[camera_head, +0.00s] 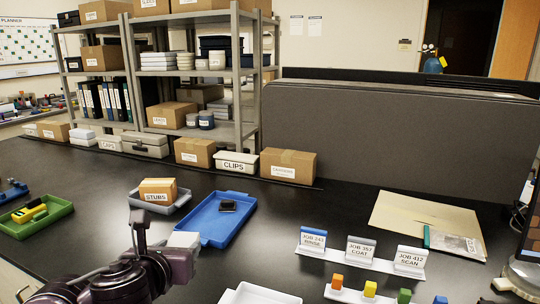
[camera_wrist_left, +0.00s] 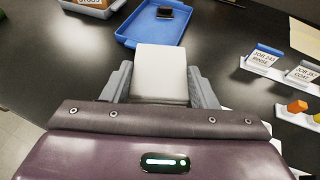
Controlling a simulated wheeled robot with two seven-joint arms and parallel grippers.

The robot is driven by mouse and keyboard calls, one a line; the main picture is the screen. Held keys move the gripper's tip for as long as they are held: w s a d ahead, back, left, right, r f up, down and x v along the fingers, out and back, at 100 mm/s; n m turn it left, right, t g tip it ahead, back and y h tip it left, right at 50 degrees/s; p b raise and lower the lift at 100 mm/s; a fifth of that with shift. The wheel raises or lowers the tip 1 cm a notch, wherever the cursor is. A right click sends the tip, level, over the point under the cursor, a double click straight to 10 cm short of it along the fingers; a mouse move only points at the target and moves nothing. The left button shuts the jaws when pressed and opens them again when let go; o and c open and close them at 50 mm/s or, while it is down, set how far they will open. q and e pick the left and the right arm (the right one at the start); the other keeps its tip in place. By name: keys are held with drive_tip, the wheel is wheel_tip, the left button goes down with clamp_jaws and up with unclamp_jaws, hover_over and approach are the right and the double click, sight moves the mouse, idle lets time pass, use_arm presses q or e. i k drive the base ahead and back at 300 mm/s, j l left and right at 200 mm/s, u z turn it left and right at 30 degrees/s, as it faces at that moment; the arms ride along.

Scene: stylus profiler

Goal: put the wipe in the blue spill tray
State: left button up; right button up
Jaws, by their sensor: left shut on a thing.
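The wipe (camera_head: 184,240) is a small pale, whitish block. My left gripper (camera_head: 172,246) is shut on it and holds it in front of the blue spill tray's near left end. In the left wrist view the wipe (camera_wrist_left: 160,72) sits between the two grey fingers of the gripper (camera_wrist_left: 160,85). The blue spill tray (camera_head: 207,222) lies flat on the black bench, and a small dark block (camera_head: 228,205) rests inside it. The tray also shows beyond the wipe in the left wrist view (camera_wrist_left: 132,35). My right gripper is not in view.
A grey tray with a STUBS box (camera_head: 158,190) stands left of the blue tray. A green tray (camera_head: 48,222) is further left. A white tray (camera_head: 258,296) is at the front edge. Job label stands (camera_head: 360,250) and coloured blocks (camera_head: 370,288) stand right. Bench right of the blue tray is clear.

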sight(218, 231)
drive_tip(key=i+j+z, duration=0.1)
drive_tip(key=j+z, duration=0.8)
drive_tip(key=z, duration=0.2)
